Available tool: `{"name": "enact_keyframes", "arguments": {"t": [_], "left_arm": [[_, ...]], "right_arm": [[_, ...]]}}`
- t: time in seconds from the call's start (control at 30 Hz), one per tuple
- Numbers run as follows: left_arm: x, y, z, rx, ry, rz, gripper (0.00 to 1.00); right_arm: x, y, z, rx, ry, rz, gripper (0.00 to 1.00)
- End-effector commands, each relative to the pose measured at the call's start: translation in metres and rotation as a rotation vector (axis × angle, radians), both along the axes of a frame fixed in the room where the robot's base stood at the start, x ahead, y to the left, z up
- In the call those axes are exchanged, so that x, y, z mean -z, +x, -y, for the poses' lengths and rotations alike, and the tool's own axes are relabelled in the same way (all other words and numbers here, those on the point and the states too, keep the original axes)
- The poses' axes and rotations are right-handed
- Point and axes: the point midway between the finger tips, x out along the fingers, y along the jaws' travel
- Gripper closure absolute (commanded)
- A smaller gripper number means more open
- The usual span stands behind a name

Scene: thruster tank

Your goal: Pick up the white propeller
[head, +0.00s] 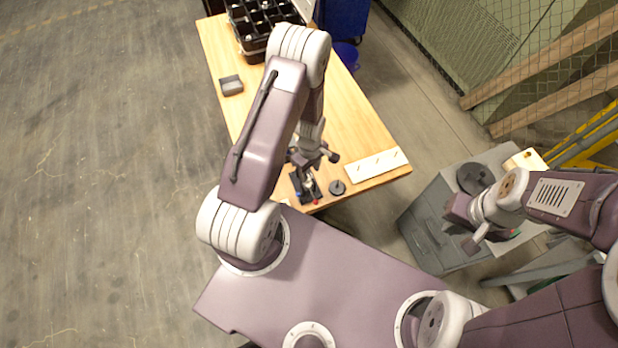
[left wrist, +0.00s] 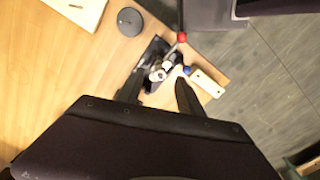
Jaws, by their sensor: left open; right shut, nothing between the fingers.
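I cannot make out a white propeller for certain in either view. A small black stand (head: 305,187) with pale metal parts and red and blue ends is at the near edge of the wooden table. It also shows in the left wrist view (left wrist: 152,62), where the pale parts are too small to tell apart. My left gripper (head: 309,168) is open above this stand. In the left wrist view its two fingers (left wrist: 158,88) are apart on either side of the stand's near end, with nothing seen held. My right gripper (head: 462,228) is shut and empty over the grey cabinet.
A grey cabinet (head: 432,222) stands at the right. The middle of the table is clear.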

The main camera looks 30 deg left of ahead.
Motion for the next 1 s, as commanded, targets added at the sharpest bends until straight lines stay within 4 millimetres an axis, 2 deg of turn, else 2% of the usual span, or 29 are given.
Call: {"name": "enact_keyframes", "arguments": {"t": [0.07,0.23,0.3,0.6,0.77,1.0], "left_arm": [[0.004,0.000,-0.001,-0.001,0.000,-0.002,0.56],[0.031,0.001,-0.006,-0.002,-0.001,-0.004,0.56],[0.048,0.002,-0.005,-0.001,-0.001,-0.001,0.56],[0.052,0.002,-0.005,0.000,0.000,0.000,0.56],[0.051,0.002,-0.005,0.000,0.000,0.000,1.00],[0.051,0.002,-0.005,0.000,-0.001,0.000,1.00]], "right_arm": [[-0.004,0.000,0.000,0.000,0.000,0.000,1.00],[-0.015,0.000,0.000,0.000,0.000,0.000,1.00],[-0.001,0.000,0.000,0.000,0.000,0.000,1.00],[-0.001,0.000,0.000,0.000,0.000,0.000,1.00],[-0.001,0.000,0.000,0.000,0.000,0.000,1.00],[-0.001,0.000,0.000,0.000,0.000,0.000,1.00]]}}
